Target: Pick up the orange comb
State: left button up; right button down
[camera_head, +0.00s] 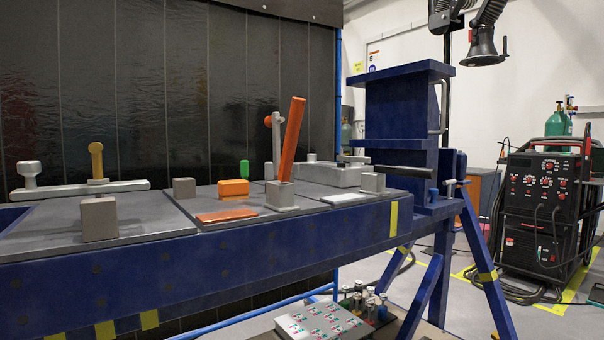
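A flat, thin orange piece (226,216) lies on the grey top of the rotary jig (130,268), near its front edge. It may be the orange comb, but its teeth cannot be made out. Behind it sits a small orange block (233,188). To the right, a long orange bar (291,142) stands tilted out of a grey block (281,194). Neither of my grippers is in view.
Grey cubes (99,219) and clamps (80,189) stand on the left plate. A green piece (244,168) is behind the orange block. A blue upright (394,112) rises at the jig's right end. A button box (318,322) sits below.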

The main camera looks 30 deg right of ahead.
aim_at(232, 190)
jog(key=l+u, duration=0.4)
jog(key=k+l+u, duration=0.1)
jog(key=u, duration=0.25)
jog(key=k+l+u, duration=0.15)
jog(key=u, duration=0.25)
jog(key=k+l+u, duration=0.15)
jog(key=u, duration=0.2)
jog(key=l, duration=0.1)
